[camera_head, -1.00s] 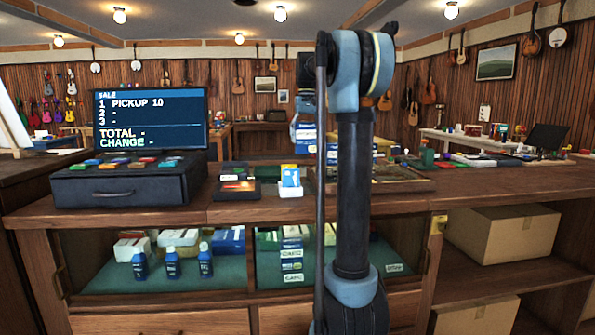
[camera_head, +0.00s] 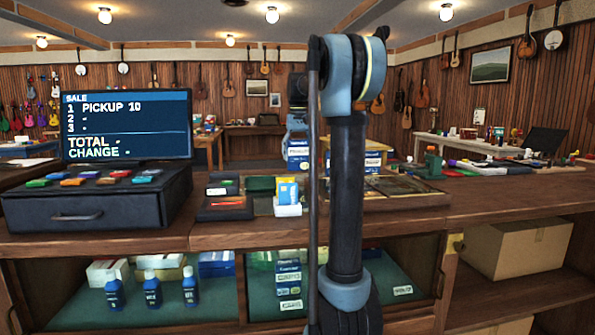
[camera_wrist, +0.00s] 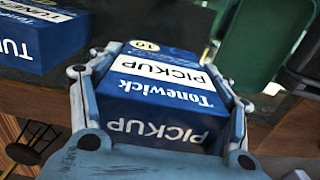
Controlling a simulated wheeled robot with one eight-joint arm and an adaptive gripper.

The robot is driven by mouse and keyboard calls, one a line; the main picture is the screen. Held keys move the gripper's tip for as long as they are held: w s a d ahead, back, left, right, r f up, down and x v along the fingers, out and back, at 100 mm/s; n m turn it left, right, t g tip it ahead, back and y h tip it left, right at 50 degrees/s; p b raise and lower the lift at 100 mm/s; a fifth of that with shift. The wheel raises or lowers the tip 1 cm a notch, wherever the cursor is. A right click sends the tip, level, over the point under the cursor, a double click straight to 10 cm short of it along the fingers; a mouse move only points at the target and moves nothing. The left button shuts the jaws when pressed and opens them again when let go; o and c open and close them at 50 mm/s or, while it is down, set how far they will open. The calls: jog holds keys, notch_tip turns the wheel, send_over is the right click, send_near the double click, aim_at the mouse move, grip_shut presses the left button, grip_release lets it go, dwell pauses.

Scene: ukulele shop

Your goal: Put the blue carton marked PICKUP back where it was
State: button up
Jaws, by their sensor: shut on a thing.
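The blue carton marked PICKUP (camera_wrist: 160,90) fills the middle of the wrist view, with white label bands and the word Tonewick. My gripper (camera_wrist: 165,105) is shut on it, one finger along each side. In the head view the held carton (camera_head: 298,155) hangs beneath my gripper (camera_head: 297,124), just left of my arm column, at counter height. My arm hides part of that area. I cannot tell how high the carton is above any surface.
A blue TUNER carton (camera_wrist: 38,38) is at upper left in the wrist view. Below the counter, a display case (camera_head: 247,280) holds bottles and cartons. A register (camera_head: 98,200), a small card holder (camera_head: 287,208) and a wooden tray (camera_head: 400,196) stand on the counter.

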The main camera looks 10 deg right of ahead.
aim_at(298, 165)
jog(key=shift+f, duration=2.4)
jog(key=o, duration=1.1)
notch_tip(298, 165, up, 12)
jog(key=shift+r, duration=0.1)
jog(key=shift+s, duration=0.1)
